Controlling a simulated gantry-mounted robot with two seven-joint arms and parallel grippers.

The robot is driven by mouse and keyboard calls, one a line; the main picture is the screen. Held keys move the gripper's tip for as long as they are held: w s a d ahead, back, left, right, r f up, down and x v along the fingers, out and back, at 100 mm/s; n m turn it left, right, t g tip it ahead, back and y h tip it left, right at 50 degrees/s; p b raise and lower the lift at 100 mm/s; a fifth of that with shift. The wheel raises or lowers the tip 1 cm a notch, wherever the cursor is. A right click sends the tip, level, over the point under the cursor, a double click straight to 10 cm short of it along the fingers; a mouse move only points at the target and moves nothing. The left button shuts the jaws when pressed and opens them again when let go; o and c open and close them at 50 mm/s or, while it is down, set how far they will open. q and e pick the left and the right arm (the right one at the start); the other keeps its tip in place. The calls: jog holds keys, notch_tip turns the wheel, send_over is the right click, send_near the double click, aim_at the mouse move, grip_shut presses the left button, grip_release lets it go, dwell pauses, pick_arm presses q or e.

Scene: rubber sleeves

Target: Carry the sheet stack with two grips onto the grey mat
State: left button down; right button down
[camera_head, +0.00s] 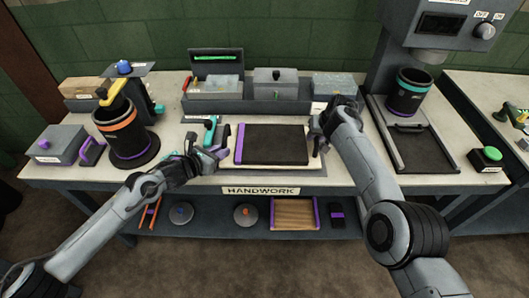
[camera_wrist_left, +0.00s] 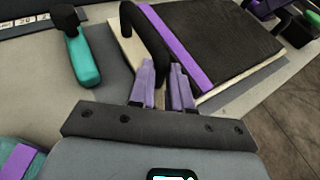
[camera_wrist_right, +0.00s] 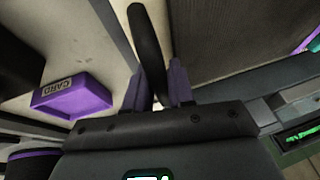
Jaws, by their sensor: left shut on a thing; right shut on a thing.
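The sheet stack (camera_head: 282,144), dark with a purple band along its left side, lies flat at the middle bench front. Its pale lower edge and purple band also show in the left wrist view (camera_wrist_left: 225,35). My left gripper (camera_head: 222,150) is at its left side, shut on a black curved grip (camera_wrist_left: 145,35). My right gripper (camera_head: 317,128) is at its right side, shut on another black grip (camera_wrist_right: 147,45). I cannot tell whether the stack is clear of the surface below.
A teal tool (camera_head: 210,132) lies left of the stack. A black cup with an orange band (camera_head: 122,132) stands at left. A machine with a black cup (camera_head: 408,92) stands behind the panel. A green button (camera_head: 487,156) is at far right. Boxes line the back.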

pick_arm(q)
jog(key=shift+d+f, duration=0.15)
jog(key=shift+f, duration=0.05)
pick_arm(e)
jog(key=shift+a+f, duration=0.15)
jog(key=shift+f, duration=0.15)
pick_arm(q)
jog(key=c, duration=1.5)
grip_release()
jog(key=shift+f+b, duration=0.25)
jog(key=shift+b, duration=0.1)
pick_arm(e)
jog(key=c, duration=1.4)
grip_release()
jog(key=shift+f, duration=0.25)
pick_arm(q)
jog(key=o, duration=0.4)
jog(key=shift+w+r, duration=0.1)
jog(key=shift+r, duration=0.05)
pick_arm(e)
jog(key=o, duration=0.4)
jog(key=shift+r, duration=0.2)
pick_arm(q)
jog(key=shift+o, duration=0.2)
pick_arm(e)
jog(key=shift+o, duration=0.2)
